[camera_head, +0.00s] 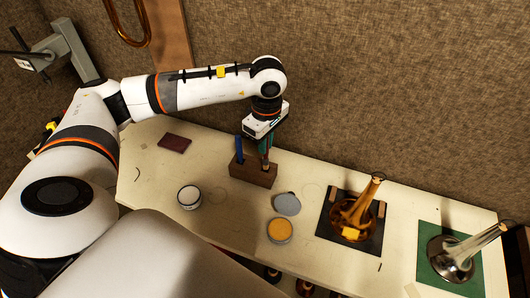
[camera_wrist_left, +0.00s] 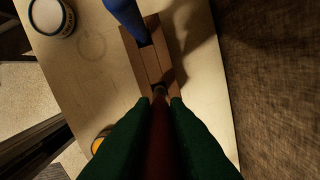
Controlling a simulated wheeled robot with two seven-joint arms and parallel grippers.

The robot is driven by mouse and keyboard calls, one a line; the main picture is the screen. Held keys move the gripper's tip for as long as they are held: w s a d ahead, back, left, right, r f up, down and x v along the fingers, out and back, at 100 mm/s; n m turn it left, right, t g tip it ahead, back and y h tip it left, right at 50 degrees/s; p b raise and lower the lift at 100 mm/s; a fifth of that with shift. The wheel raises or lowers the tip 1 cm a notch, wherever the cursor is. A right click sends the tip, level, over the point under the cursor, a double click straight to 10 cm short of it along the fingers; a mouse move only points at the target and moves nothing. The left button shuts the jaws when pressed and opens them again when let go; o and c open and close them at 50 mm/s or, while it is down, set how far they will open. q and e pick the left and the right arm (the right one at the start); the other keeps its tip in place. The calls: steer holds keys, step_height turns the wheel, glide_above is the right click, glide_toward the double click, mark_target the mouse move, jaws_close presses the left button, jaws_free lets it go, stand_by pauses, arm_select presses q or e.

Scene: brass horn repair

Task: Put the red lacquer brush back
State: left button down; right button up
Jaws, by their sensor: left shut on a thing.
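My left gripper (camera_head: 266,146) is shut on the red lacquer brush, whose dark red handle (camera_wrist_left: 160,125) shows between the green fingers in the left wrist view. It points down at the wooden brush block (camera_head: 250,176), near the block's right end. In the left wrist view the brush's far end meets the block (camera_wrist_left: 150,62) at a dark slot. I cannot tell how deep it sits in it. A blue-handled brush (camera_head: 239,149) stands in the block's left part; it also shows in the left wrist view (camera_wrist_left: 127,17). My right gripper is out of view.
A white-topped round tin (camera_head: 188,196) stands left of the block. A grey lid (camera_head: 287,204) and an amber tin (camera_head: 280,230) lie to its right. A maroon pad (camera_head: 174,142) lies at the back left.

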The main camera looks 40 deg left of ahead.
arm_select(q)
steer(key=b, duration=0.2)
glide_above(265, 168)
steer(key=f, duration=0.4)
steer(key=shift+w+a+f, duration=0.2)
steer(key=shift+w+f, duration=0.05)
steer(key=shift+w, duration=0.1)
steer(key=shift+f, duration=0.2)
steer(key=shift+r, duration=0.1)
steer(key=c, duration=1.4)
jaws_free()
